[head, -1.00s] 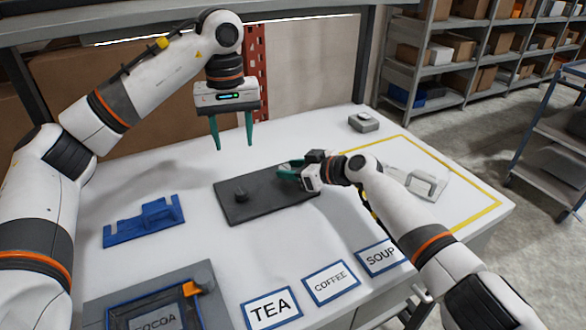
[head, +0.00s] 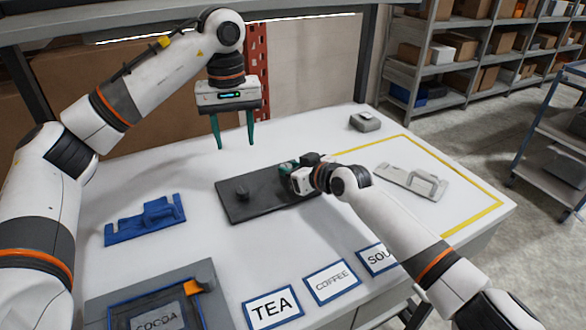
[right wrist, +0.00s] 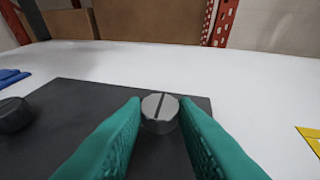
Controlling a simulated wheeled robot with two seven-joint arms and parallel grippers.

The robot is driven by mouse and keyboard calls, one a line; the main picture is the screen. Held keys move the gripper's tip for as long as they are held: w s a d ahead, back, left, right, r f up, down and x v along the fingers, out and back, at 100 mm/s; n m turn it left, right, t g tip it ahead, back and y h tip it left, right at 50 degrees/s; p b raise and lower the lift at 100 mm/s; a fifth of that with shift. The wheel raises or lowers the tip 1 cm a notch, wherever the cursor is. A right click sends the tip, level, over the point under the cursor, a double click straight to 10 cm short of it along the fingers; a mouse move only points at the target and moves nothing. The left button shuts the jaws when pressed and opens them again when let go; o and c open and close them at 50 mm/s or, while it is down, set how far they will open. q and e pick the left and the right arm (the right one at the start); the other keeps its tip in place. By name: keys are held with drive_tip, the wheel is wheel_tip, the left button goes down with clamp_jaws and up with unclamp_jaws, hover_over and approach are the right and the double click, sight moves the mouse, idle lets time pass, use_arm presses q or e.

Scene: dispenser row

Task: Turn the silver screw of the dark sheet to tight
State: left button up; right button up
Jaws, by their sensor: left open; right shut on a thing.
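The dark sheet (head: 262,206) lies flat on the white table, near its middle. The silver screw (right wrist: 160,108) stands at the sheet's right part in the right wrist view; its slot runs nearly straight away from the camera, tilted slightly right. My right gripper (head: 287,167) is low over the sheet and shut on the silver screw, one green finger on each side of it. In the head view the gripper hides the screw. A dark round knob (head: 242,193) stands on the sheet's left part. My left gripper (head: 235,142) is open and empty, above the table behind the sheet.
A blue bracket (head: 146,222) lies left of the sheet. A grey bracket (head: 408,181) lies inside the yellow outline at right. A small grey block (head: 365,121) sits at the back. TEA (head: 273,308) and COFFEE (head: 332,282) labels and a COCOA panel (head: 158,318) are along the front.

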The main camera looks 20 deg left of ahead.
idle(0.3)
drive_tip(key=o, duration=1)
drive_tip(key=shift+d, duration=0.15)
drive_tip(key=v, duration=1.2)
drive_tip(key=shift+s+f, duration=0.1)
